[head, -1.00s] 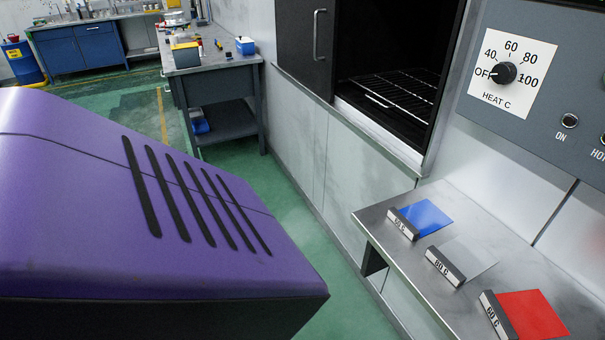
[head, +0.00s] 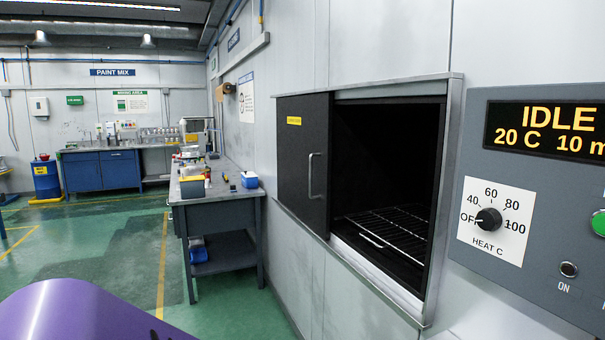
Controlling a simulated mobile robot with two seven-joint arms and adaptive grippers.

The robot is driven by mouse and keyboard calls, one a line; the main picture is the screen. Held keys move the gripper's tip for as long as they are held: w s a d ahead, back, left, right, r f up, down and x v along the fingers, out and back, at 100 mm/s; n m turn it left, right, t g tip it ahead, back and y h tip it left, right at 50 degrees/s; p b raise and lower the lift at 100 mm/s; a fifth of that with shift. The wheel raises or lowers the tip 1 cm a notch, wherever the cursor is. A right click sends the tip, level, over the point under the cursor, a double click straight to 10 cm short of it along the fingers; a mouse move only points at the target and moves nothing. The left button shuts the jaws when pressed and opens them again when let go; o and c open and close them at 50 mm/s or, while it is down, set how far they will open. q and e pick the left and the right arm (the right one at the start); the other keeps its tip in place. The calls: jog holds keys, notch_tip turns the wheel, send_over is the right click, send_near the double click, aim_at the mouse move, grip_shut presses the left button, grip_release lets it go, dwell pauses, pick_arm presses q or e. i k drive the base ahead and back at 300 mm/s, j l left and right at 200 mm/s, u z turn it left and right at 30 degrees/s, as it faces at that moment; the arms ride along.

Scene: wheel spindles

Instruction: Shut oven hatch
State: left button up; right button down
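The oven hatch (head: 302,160) is a dark sliding panel with a vertical metal handle (head: 312,177) and a yellow label. It stands at the left of the oven opening (head: 392,165), which is open. Inside the dark oven a wire rack (head: 395,232) shows, and no items are visible on it. Neither of my grippers is in the head view.
A control panel (head: 475,130) right of the oven reads IDLE, 20 C, with its heat dial (head: 488,220) near OFF. A grey workbench (head: 215,195) with tools stands at the left along the wall. Green floor is clear between. A purple cover (head: 85,315) shows at bottom left.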

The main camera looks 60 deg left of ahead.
aim_at(304, 122)
jog(key=i+u, duration=0.15)
jog(key=u, duration=0.3)
jog(key=i+u, duration=0.1)
jog(key=u, duration=0.4)
